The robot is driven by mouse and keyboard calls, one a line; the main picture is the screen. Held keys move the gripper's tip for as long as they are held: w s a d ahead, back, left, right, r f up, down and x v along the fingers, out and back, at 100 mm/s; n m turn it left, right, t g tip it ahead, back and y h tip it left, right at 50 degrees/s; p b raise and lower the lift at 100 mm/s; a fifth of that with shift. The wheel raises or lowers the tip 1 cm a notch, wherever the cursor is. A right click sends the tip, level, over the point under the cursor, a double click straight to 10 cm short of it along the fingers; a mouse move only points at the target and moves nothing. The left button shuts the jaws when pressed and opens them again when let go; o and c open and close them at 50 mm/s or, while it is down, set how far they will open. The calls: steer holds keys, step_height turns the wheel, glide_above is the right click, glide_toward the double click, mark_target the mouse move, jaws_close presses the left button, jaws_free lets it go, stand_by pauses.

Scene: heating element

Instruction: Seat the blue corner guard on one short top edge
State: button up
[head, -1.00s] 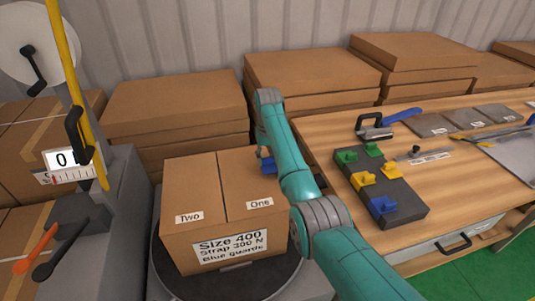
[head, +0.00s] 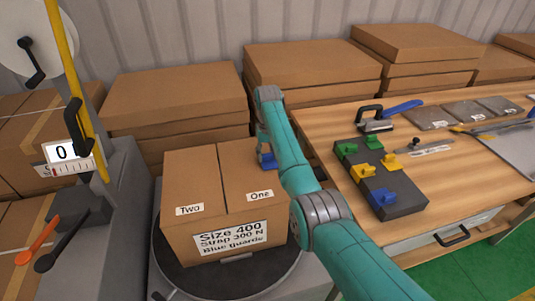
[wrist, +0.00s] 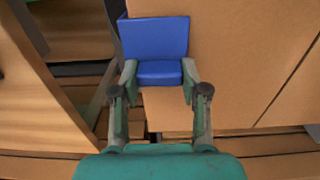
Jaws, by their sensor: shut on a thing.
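The cardboard box (head: 218,185) stands upright on a dark round turntable (head: 178,272), with "Two" and "One" labels on its closed top. Its front label reads "Size 400, Strap 300 N, Blue guards". My gripper (wrist: 159,70) is shut on the blue corner guard (wrist: 154,38), one finger at each side. In the head view the guard (head: 267,160) is at the far right part of the box top, near its right edge, partly hidden by my arm. In the wrist view it overlaps the box's cardboard. I cannot tell whether it touches the box.
A dark rack (head: 399,192) with green, yellow and blue guards lies on the wooden bench (head: 455,172) at right. A strapping machine (head: 88,200) with a yellow post stands at left. Stacked cartons (head: 315,75) line the back wall.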

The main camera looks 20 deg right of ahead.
steer(key=o, duration=1)
step_height(320, 180, up, 12)
steer(key=shift+f, duration=0.1)
stand_by(0.4)
